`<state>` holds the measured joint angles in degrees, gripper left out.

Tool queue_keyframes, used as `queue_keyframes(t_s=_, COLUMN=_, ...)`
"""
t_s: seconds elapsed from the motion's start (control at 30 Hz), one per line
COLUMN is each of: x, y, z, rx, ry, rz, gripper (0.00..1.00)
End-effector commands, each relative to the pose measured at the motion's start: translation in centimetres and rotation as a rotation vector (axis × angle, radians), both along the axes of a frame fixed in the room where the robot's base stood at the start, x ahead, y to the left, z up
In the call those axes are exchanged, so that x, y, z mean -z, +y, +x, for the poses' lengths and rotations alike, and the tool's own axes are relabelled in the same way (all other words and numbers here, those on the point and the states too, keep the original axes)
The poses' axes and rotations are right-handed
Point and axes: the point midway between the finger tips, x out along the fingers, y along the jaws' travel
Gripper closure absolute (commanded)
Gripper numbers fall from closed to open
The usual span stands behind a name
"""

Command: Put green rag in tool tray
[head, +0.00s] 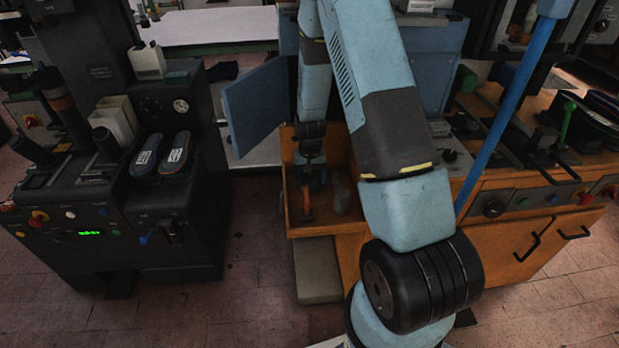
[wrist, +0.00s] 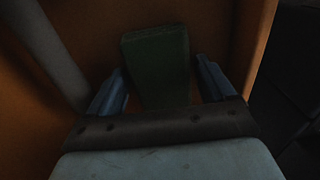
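A dark green block-like item, likely the green rag (wrist: 157,62), shows in the wrist view between and beyond my fingertips. My gripper (wrist: 160,75) has its two blue fingers spread, with a narrow dark gap on each side of the green item. Brown-orange wooden walls stand around it. In the head view my gripper (head: 310,180) points down inside an open orange-brown wooden compartment (head: 292,212), which may be the tool tray. The green item cannot be made out there. Whether it touches the floor of the compartment is too dark to tell.
A grey rounded bar (wrist: 52,50) runs along the left of the wrist view. An orange-handled tool (head: 307,206) and a greyish item (head: 340,194) are in the compartment. A black press machine (head: 105,190) stands left. A wooden bench (head: 520,245) with tools stands right.

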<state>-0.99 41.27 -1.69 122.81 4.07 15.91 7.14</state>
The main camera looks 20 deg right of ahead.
Motion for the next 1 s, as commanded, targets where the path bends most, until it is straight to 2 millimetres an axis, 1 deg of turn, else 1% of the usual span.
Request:
queue_keyframes(t_s=0.03, x=0.0, y=0.0, z=0.0, rx=0.0, ry=0.0, rz=0.0, gripper=0.12)
queue_keyframes(t_s=0.1, x=0.0, y=0.0, z=0.0, rx=0.0, ry=0.0, rz=0.0, gripper=0.05)
queue_keyframes(t_s=0.33, x=-0.1, y=0.1, z=0.0, rx=-0.002, ry=0.0, rz=0.0, gripper=0.05)
queue_keyframes(t_s=0.47, x=-0.6, y=0.1, z=0.0, rx=-0.002, ry=-0.001, rz=0.0, gripper=0.05)
queue_keyframes(t_s=0.57, x=-1.6, y=0.1, z=0.1, rx=-0.002, ry=-0.002, rz=0.0, gripper=0.05)
queue_keyframes(t_s=0.67, x=-3.1, y=0.2, z=0.1, rx=-0.002, ry=-0.003, rz=0.0, gripper=0.05)
queue_keyframes(t_s=1.0, x=-8.7, y=0.1, z=0.1, rx=-0.002, ry=-0.003, rz=-0.001, gripper=0.05)
